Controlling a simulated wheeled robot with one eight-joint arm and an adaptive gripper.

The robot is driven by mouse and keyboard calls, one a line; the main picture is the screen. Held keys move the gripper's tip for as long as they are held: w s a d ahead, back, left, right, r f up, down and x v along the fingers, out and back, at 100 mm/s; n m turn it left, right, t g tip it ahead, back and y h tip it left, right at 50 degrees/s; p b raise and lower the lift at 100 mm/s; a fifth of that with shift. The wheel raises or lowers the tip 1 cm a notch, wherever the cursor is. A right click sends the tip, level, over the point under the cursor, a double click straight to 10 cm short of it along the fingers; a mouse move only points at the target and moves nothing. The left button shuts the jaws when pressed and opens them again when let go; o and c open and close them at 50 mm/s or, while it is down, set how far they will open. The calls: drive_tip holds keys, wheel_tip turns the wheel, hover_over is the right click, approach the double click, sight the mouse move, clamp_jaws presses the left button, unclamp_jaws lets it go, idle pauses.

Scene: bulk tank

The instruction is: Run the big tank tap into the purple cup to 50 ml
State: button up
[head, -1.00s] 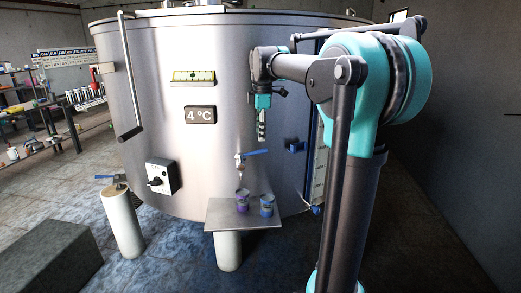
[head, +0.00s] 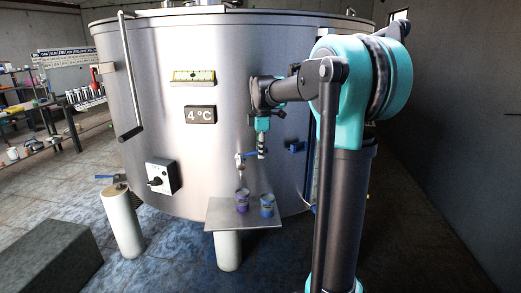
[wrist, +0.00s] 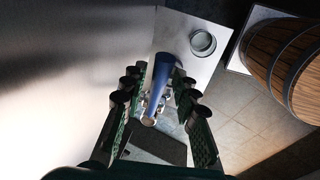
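The purple cup (head: 242,203) stands upright on the small metal shelf (head: 222,219), below the tank tap (head: 241,167). Its liquid level is too small to read. The tap's blue lever (head: 249,154) points to the right across the tank front. My gripper (head: 262,153) is at the lever's right end. In the wrist view, the blue lever (wrist: 161,85) lies between the fingers of my open gripper (wrist: 157,95); I cannot tell whether a finger touches it.
One cup (wrist: 203,42) shows in the wrist view. The steel tank (head: 220,120) is close behind. A wooden barrel (wrist: 287,60) is at the right in the wrist view.

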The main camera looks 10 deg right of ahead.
clamp_jaws()
drive_tip(key=s+m, duration=0.1)
drive_tip(key=m, duration=0.1)
drive_tip(key=s+a+m+h, duration=0.1)
drive_tip(key=s+m, duration=0.1)
drive_tip(key=shift+m, duration=0.4)
drive_tip(key=shift+o, duration=1.8)
unclamp_jaws()
drive_tip(key=shift+r, duration=0.1)
drive_tip(key=v, duration=1.1)
drive_tip(key=shift+r, duration=0.4)
